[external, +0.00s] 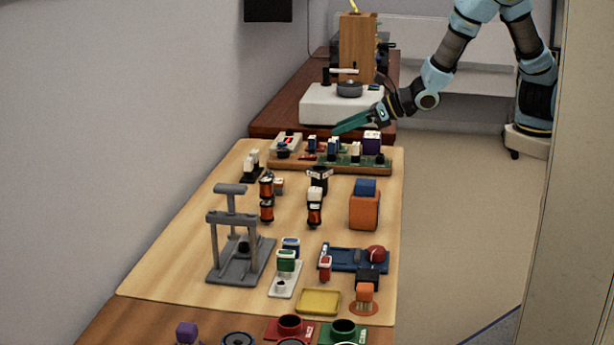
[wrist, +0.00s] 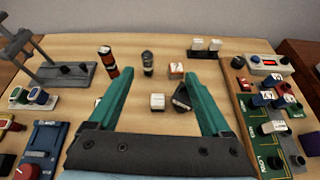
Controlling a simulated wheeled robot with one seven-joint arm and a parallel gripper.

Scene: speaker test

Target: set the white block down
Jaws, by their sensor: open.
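A small white block (wrist: 157,102) stands on the wooden tabletop in the wrist view, between my two teal fingers in the picture, beside a dark object (wrist: 182,97). Another white-topped block (wrist: 176,70) stands further off.
A green board (wrist: 262,135) crowded with blocks lies right of my gripper in the wrist view. A grey press-like stand (external: 238,240), an orange box (external: 364,210) and a blue tray (external: 345,259) stand on the table.

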